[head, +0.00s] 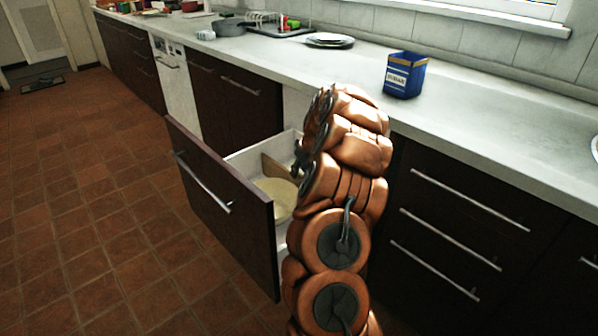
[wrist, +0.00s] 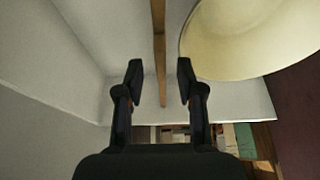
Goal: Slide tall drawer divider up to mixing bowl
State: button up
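The tall drawer divider (wrist: 159,50) is a thin upright wooden board; in the wrist view it runs down the middle between my fingers. It also shows as a brown strip in the open drawer in the head view (head: 271,166). My gripper (wrist: 160,68) is open, one finger on each side of the divider with space on both sides. My arm hides part of the drawer in the head view.
The white-lined drawer (head: 243,161) stands pulled out, its dark front (head: 225,205) facing the tiled floor. A blue sugar tin (head: 404,75) and plates (head: 330,40) stand on the counter above. The drawer floor left of the divider is bare in the wrist view.

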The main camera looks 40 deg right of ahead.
jog(key=v, duration=1)
jog(key=shift+s+r, duration=0.25)
jog(key=shift+r, duration=0.05)
jog(key=shift+a, duration=0.1)
jog(key=s+a+r+n+g+y+p, duration=0.1)
jog(key=s+a+r+p, duration=0.1)
jog(key=a+r+p, duration=0.6)
jog(key=s+a+r+g+p, duration=0.1)
jog(key=s+a+r, duration=0.3)
jog(key=a, duration=0.9)
jog(key=s+a+r+n+g+y+p, duration=0.1)
jog(key=a+r+p, duration=0.5)
jog(key=a, duration=0.4)
jog(key=s+a+r+g+p, duration=0.1)
jog(key=s+a+r+p, duration=0.2)
jog(key=s, duration=0.6)
jog(key=s+a+r+m+g+h+p, duration=0.1)
jog(key=s+a+r+p, duration=0.3)
jog(key=s, duration=0.5)
jog(key=s+a+r+g+h+p, duration=0.1)
jog(key=s+a+r+p, duration=0.2)
jog(key=s, duration=0.6)
jog(key=shift+a+r+m+p, duration=0.2)
jog(key=shift+a+m+p, duration=0.2)
jog(key=shift+p, duration=0.7)
